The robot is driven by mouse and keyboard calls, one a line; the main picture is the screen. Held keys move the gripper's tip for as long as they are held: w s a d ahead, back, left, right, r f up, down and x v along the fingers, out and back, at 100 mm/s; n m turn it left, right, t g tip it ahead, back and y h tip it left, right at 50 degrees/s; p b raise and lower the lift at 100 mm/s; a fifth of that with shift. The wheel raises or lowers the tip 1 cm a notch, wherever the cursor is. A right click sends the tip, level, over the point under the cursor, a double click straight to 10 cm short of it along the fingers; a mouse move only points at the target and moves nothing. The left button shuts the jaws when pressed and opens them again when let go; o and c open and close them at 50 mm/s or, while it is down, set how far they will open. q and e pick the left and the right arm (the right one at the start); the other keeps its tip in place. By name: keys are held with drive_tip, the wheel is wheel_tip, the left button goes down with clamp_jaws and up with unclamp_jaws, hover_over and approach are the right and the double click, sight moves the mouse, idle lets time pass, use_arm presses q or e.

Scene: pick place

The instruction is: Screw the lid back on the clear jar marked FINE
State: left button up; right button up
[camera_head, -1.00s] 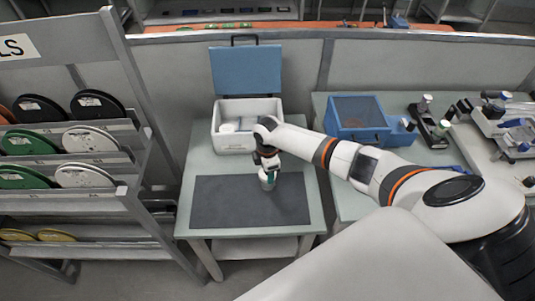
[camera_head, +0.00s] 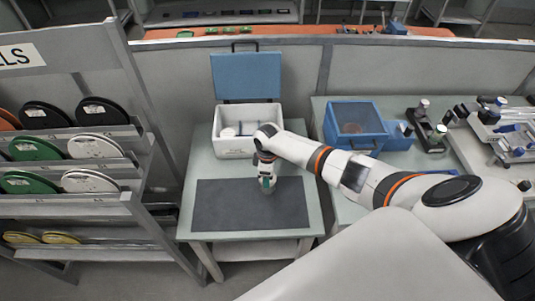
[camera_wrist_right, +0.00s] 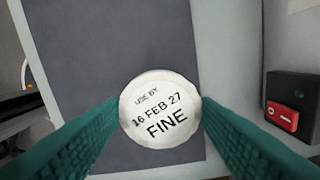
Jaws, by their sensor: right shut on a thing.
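The round white lid (camera_wrist_right: 160,110), printed "USE BY 16 FEB 27 FINE", faces the right wrist camera over a dark mat (camera_wrist_right: 95,60). The green fingers of my right gripper (camera_head: 266,183) are shut on it from two sides. In the head view the fingers point down above the mat (camera_head: 225,208). The jar is mostly hidden below the lid and fingers, so I cannot tell whether the lid sits on it. My left gripper is not in view.
An open light crate (camera_head: 235,146) with a blue lid (camera_head: 246,76) stands behind the mat, holding white round items. A reel rack (camera_head: 85,205) is at the left. A blue box (camera_head: 357,125) and a red switch (camera_wrist_right: 281,116) are also in view. The mat's left part is clear.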

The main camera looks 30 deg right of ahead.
drive_tip(key=shift+r+m+p, duration=0.15)
drive_tip(key=shift+m+p, duration=0.35)
drive_tip(key=shift+m, duration=0.2)
drive_tip(key=shift+m+p, duration=0.4)
drive_tip(key=shift+m, duration=0.9)
drive_tip(key=shift+m+p, duration=0.55)
drive_tip(key=shift+m, duration=1.45)
